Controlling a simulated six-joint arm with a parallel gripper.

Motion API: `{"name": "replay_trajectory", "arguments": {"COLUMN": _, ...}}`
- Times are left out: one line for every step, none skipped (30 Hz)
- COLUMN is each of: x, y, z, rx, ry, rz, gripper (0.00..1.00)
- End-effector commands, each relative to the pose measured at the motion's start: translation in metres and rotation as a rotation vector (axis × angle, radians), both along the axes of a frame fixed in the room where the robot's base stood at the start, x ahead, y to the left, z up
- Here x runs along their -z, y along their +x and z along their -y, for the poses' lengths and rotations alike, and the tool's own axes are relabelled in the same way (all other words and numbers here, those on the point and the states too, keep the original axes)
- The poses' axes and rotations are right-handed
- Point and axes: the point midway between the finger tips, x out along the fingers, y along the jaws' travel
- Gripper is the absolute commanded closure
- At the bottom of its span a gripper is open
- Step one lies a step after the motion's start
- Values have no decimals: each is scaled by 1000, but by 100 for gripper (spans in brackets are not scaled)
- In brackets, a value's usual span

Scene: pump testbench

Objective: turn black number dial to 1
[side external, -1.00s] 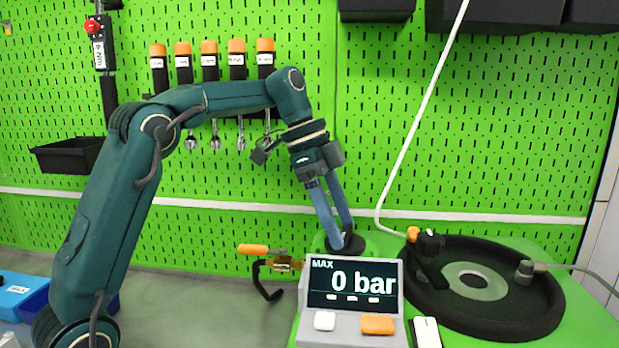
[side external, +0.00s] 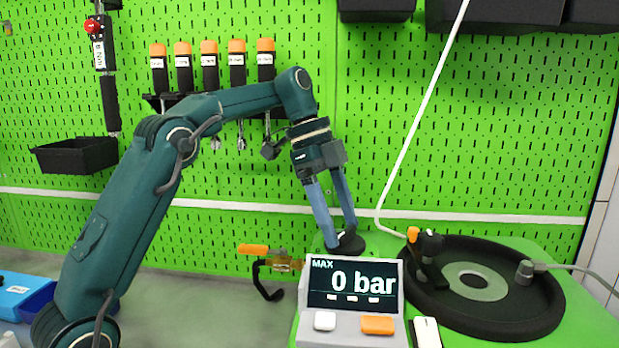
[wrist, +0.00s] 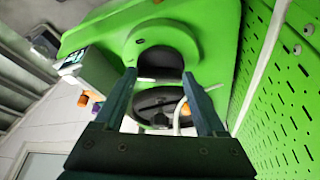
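The black number dial (side external: 350,244) is a round black disc on the green bench, behind the display box in the side view. Its markings cannot be read. In the wrist view a black disc (wrist: 160,58), which looks like the dial, shows between and beyond my fingertips. My gripper (side external: 341,240) points down at the dial, with its blue fingers spread and the tips at the dial's top. In the wrist view my gripper (wrist: 159,76) has a clear gap between its fingers. Whether the fingers touch the dial cannot be told.
A display box (side external: 352,288) reading "0 bar" stands in front of the dial, with a white and an orange button. A large black ring (side external: 450,318) with an orange-tipped clamp lies to the right. An orange-handled valve (side external: 253,249) is left. The green pegboard (side external: 480,130) stands close behind.

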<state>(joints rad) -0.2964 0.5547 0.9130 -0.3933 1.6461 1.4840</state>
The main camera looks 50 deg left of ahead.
Motion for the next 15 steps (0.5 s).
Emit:
{"name": "replay_trajectory", "arguments": {"x": -1, "y": 0, "z": 0, "rx": -1, "ry": 1, "rz": 3, "gripper": 8}}
{"name": "replay_trajectory", "arguments": {"x": -1, "y": 0, "z": 0, "rx": -1, "ry": 1, "rz": 3, "gripper": 0}}
{"name": "replay_trajectory", "arguments": {"x": -1, "y": 0, "z": 0, "rx": -1, "ry": 1, "rz": 2, "gripper": 0}}
{"name": "replay_trajectory", "arguments": {"x": -1, "y": 0, "z": 0, "rx": -1, "ry": 1, "rz": 2, "gripper": 0}}
{"name": "replay_trajectory", "arguments": {"x": -1, "y": 0, "z": 0, "rx": -1, "ry": 1, "rz": 2, "gripper": 0}}
{"name": "replay_trajectory", "arguments": {"x": -1, "y": 0, "z": 0, "rx": -2, "ry": 0, "rz": 1, "gripper": 0}}
{"name": "replay_trajectory", "arguments": {"x": 0, "y": 0, "z": 0, "rx": -1, "ry": 0, "rz": 1, "gripper": 0}}
{"name": "replay_trajectory", "arguments": {"x": 0, "y": 0, "z": 0, "rx": -1, "ry": 0, "rz": 1, "gripper": 0}}
{"name": "replay_trajectory", "arguments": {"x": 0, "y": 0, "z": 0, "rx": -3, "ry": 0, "rz": 1, "gripper": 0}}
{"name": "replay_trajectory", "arguments": {"x": 0, "y": 0, "z": 0, "rx": -6, "ry": 0, "rz": 1, "gripper": 0}}
{"name": "replay_trajectory", "arguments": {"x": 0, "y": 0, "z": 0, "rx": -10, "ry": 0, "rz": 0, "gripper": 0}}
{"name": "replay_trajectory", "arguments": {"x": 0, "y": 0, "z": 0, "rx": -18, "ry": 0, "rz": 0, "gripper": 0}}
{"name": "replay_trajectory", "arguments": {"x": 0, "y": 0, "z": 0, "rx": -28, "ry": 0, "rz": 0, "gripper": 0}}
{"name": "replay_trajectory", "arguments": {"x": 0, "y": -1, "z": 0, "rx": -39, "ry": 0, "rz": 0, "gripper": 0}}
{"name": "replay_trajectory", "arguments": {"x": 0, "y": -1, "z": 1, "rx": -58, "ry": 0, "rz": 0, "gripper": 0}}
